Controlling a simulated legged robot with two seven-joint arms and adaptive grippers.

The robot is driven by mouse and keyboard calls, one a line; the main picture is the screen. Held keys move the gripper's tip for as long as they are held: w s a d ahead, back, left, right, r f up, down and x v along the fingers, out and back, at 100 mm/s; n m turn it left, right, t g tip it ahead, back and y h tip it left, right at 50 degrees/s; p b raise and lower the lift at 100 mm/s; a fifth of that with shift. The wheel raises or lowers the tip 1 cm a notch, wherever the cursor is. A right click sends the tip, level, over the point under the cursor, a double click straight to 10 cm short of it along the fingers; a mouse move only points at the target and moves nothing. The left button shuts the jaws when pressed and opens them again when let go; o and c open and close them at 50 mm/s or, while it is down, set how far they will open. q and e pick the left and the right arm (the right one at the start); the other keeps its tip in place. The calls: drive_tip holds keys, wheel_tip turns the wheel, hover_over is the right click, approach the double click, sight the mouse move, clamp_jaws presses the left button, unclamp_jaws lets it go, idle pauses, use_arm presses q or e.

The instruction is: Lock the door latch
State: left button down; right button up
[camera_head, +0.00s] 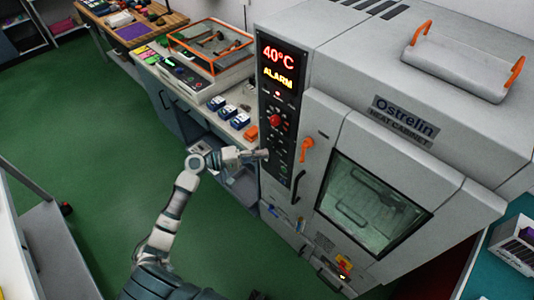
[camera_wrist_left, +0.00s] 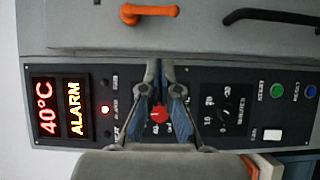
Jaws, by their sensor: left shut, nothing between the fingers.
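The heat cabinet (camera_head: 345,105) has a door with a dark window (camera_head: 372,203), and the door looks closed. An orange latch handle (camera_head: 306,148) sits left of the window, by the door's upper left edge. In the left wrist view an orange handle (camera_wrist_left: 150,13) shows at the top, beyond the fingertips. My left gripper (camera_head: 264,154) is at the control panel, left of the orange latch and apart from it. In the wrist view the left gripper (camera_wrist_left: 160,68) is shut and empty, in front of the panel. My right gripper is not in view.
The control panel (camera_head: 275,125) carries a red knob (camera_head: 275,120) and a display reading 40°C ALARM. A black handle (camera_head: 298,185) is below the orange latch. A bench (camera_head: 165,78) with boxes stands to the left. Green floor (camera_head: 100,150) is clear there.

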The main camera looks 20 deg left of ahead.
use_arm(q)
drive_tip(key=w+d+n+t+p, duration=0.1)
drive_tip(key=w+d+n, duration=0.1)
drive_tip(key=d, duration=0.8)
drive_tip(key=shift+w+f+h, duration=0.4)
drive_tip(key=shift+w+f, duration=0.05)
drive_tip(key=shift+w, duration=0.4)
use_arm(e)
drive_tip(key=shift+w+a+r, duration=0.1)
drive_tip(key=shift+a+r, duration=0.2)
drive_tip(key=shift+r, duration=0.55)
use_arm(q)
drive_tip(key=shift+n, duration=0.4)
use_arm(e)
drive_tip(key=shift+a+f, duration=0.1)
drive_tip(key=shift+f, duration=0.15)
